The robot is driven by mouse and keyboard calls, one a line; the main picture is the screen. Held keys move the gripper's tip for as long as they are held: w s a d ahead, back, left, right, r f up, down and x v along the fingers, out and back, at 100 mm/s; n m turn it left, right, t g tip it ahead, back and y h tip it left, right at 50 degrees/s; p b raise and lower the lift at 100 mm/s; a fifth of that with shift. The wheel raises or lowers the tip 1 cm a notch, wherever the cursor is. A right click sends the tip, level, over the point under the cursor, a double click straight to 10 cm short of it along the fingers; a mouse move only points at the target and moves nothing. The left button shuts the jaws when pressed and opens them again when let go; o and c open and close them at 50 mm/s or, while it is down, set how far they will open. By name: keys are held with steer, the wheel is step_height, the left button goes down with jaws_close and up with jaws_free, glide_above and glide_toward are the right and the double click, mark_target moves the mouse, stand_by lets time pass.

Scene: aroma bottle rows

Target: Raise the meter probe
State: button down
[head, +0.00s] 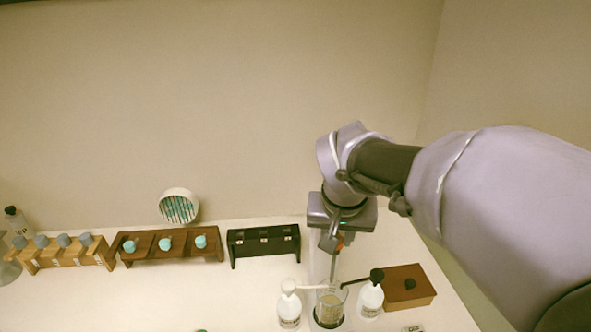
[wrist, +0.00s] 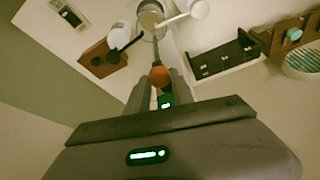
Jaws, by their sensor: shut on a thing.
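My gripper (head: 333,243) is shut on the meter probe, a thin dark rod with an orange-red knob. The knob shows just beyond the fingertips in the wrist view, where the probe (wrist: 159,76) points away from my gripper (wrist: 162,90) toward the beaker. The glass beaker (head: 330,306) stands on the table below, with beige contents and a dark base. It also shows in the wrist view (wrist: 150,20). The probe's shaft runs down to the beaker's mouth; I cannot tell how deep its tip reaches.
A white-pump bottle (head: 289,308) and a black-pump bottle (head: 370,298) flank the beaker closely, their spouts near its mouth. A brown wooden box (head: 420,283) stands right. A black rack (head: 263,244), teal-capped bottle rack (head: 148,250) and grey-capped bottle rack (head: 75,256) stand left.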

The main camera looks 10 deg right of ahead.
steer(key=shift+w+r, duration=0.15)
steer(key=c, duration=1.1)
jaws_free()
steer(key=p+v, duration=0.5)
steer(key=v, duration=1.2)
steer(key=shift+s+p, duration=0.3)
steer(key=shift+p, duration=0.05)
steer(key=shift+r, duration=0.1)
steer(key=s+a+f+y+b, duration=0.1)
steer(key=s+f+b, duration=0.3)
steer(key=f, duration=0.5)
steer(key=s+a+f+m+t+y+b, duration=0.1)
steer(key=s+f+y+b, duration=0.1)
steer(key=s+f+b, duration=0.3)
steer(key=s+f, duration=0.4)
steer(key=f, duration=0.1)
steer(key=shift+f+t+b, duration=0.25)
steer(key=shift+t+b, duration=0.05)
